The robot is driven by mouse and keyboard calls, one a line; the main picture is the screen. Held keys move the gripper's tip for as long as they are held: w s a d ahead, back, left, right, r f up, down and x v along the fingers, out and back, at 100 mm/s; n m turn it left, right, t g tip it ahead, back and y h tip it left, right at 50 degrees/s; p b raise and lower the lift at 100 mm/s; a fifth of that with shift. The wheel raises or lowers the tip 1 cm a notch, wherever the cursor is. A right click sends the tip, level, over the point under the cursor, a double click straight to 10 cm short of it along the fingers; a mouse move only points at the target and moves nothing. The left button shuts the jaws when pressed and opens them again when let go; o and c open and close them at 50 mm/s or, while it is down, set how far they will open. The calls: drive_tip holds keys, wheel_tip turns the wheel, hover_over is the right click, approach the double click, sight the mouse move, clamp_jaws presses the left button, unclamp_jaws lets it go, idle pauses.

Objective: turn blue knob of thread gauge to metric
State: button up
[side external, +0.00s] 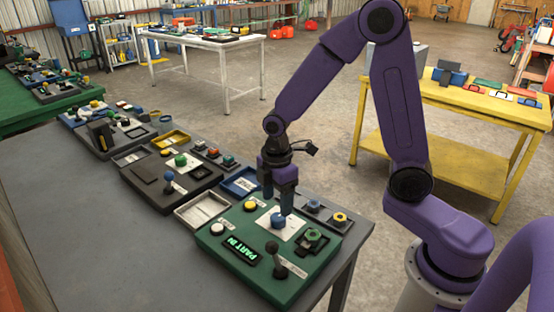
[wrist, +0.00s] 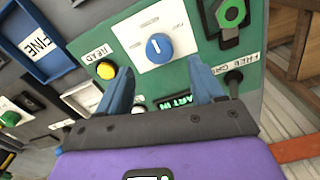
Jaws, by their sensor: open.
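The thread gauge is a green box (side external: 218,252) at the near end of the grey bench, with a lit "PART IN" display (side external: 241,249). Its blue knob (side external: 278,220) sits on a white plate; in the wrist view the knob (wrist: 159,47) shows a white mark pointing up, slightly left. The plate's markings are too small to read. My gripper (side external: 278,204) points down just above the knob. In the wrist view its blue fingers (wrist: 160,75) are apart and empty, either side of the knob but nearer the bottom of the picture, not visibly touching it.
On the gauge are a yellow button (side external: 250,206), a green hex nut (side external: 313,236) and a black lever (side external: 277,257). Open trays (side external: 203,212) and another panel (side external: 150,185) stand to the left. Small knobs (side external: 340,217) lie behind at right.

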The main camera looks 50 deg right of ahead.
sight(277, 217)
wheel_tip(277, 217, up, 12)
drive_tip(key=shift+f, duration=0.15)
idle(0.4)
drive_tip(key=s+f+m, duration=0.2)
drive_tip(key=s+f, duration=0.1)
drive_tip(key=s, duration=1.9)
drive_tip(key=shift+s+d+f+m, duration=0.15)
drive_tip(key=shift+d+m, duration=0.1)
drive_tip(key=shift+m, duration=0.05)
